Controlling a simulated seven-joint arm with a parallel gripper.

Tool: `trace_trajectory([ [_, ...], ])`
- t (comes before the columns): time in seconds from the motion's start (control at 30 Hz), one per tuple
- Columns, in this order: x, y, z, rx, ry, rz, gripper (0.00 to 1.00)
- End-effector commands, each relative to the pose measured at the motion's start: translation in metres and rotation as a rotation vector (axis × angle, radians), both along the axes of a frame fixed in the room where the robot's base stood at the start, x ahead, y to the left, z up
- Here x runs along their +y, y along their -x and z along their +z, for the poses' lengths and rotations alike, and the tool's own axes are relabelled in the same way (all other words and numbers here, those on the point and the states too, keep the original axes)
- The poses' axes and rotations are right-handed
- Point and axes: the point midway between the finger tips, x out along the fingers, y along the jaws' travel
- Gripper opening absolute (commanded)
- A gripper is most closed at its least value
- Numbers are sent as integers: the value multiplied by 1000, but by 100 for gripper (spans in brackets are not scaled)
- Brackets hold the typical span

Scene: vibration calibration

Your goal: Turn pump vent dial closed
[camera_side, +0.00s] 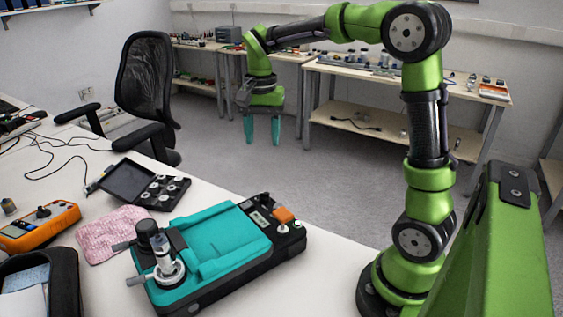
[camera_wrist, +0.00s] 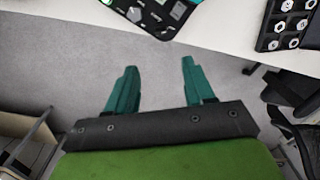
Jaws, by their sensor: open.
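A teal and black pump (camera_side: 222,240) lies on the white table in the side view. At its near left end stand a black knob (camera_side: 147,232) and a silver fitting with a round base (camera_side: 167,270). I cannot tell for sure which part is the vent dial, or its setting. In the wrist view only part of the pump's black and teal end (camera_wrist: 158,28) shows at the top edge. My gripper (camera_side: 262,131) is open and empty, pointing down beyond the table, apart from the pump. Its teal fingers also show in the wrist view (camera_wrist: 160,66).
An open black case (camera_side: 130,180) with round parts, a pink cloth (camera_side: 110,235) and an orange meter (camera_side: 42,226) lie left of the pump. A black chair (camera_side: 147,85) stands behind the table. Workbenches line the wall. The floor below my gripper is clear.

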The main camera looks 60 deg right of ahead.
Motion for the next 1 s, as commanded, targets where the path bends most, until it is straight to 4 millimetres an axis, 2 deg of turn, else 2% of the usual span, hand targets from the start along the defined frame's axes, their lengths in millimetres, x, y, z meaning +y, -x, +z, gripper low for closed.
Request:
trace_trajectory([
  [0.17, 1, 1, -26, 4, -2, 2, 53],
  [0.5, 0, 1, -101, 3, -2, 4, 53],
  [0.7, 1, 1, -139, 2, -1, 6, 53],
  [0.83, 1, 0, -155, 0, -1, 6, 53],
  [1.0, 1, 0, -164, -3, -1, 4, 53],
])
